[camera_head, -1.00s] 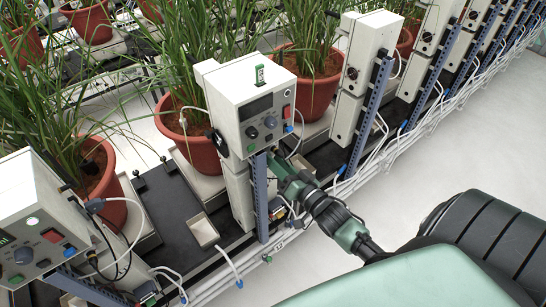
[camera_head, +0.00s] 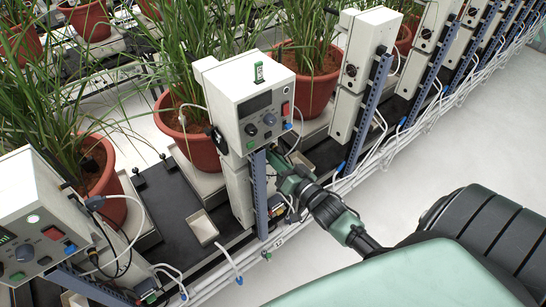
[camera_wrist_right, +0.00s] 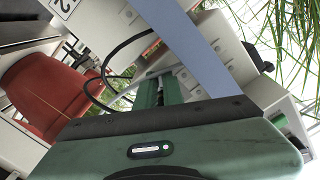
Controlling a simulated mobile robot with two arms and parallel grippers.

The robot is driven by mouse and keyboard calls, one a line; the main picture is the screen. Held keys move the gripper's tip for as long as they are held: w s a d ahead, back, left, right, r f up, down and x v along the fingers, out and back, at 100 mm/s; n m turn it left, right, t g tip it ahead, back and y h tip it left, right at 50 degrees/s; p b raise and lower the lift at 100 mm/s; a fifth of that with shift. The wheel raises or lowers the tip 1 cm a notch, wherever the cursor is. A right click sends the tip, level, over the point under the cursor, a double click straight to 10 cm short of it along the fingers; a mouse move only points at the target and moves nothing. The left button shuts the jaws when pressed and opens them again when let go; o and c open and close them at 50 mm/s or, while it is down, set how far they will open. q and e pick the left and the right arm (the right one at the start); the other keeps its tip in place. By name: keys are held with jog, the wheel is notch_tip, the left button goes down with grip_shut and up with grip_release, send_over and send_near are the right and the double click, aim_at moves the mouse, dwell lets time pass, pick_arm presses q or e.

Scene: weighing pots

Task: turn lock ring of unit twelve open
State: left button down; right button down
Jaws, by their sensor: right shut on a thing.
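The middle unit is a white control box (camera_head: 255,108) with knobs and a small green-and-white tag (camera_head: 259,72) on top. It stands on a blue-grey perforated post (camera_head: 258,195). My right gripper (camera_head: 275,158) reaches in from the lower right, beside the post and just below the box. Its green fingers show close together in the right wrist view (camera_wrist_right: 160,92), shut at a pale cable or fitting beside the post (camera_wrist_right: 185,45). What they hold is mostly hidden, and I cannot make out the lock ring or its angle. My left gripper is out of view.
Red pots with tall grass (camera_head: 308,80) stand behind the units. White cables (camera_head: 350,183) run along the rack's front edge. Another control box (camera_head: 35,225) is at the left. The pale floor (camera_head: 450,150) at the right is clear.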

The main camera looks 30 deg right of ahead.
jog(key=shift+w+d+r+n, duration=0.1)
jog(key=shift+d+n, duration=0.4)
jog(key=shift+n, duration=1.75)
jog(key=shift+d+r+n, duration=0.1)
jog(key=shift+d+n, duration=0.4)
jog(key=shift+n, duration=1.7)
jog(key=shift+w+d+r+n, duration=0.1)
jog(key=shift+d+n, duration=0.4)
jog(key=shift+n, duration=1.75)
jog(key=c, duration=1.5)
grip_release()
jog(key=shift+c, duration=0.2)
jog(key=shift+f, duration=0.1)
jog(key=shift+s, duration=0.1)
jog(key=s+b, duration=0.2)
jog(key=s, duration=0.5)
jog(key=shift+s+d, duration=0.25)
jog(key=shift+s, duration=0.1)
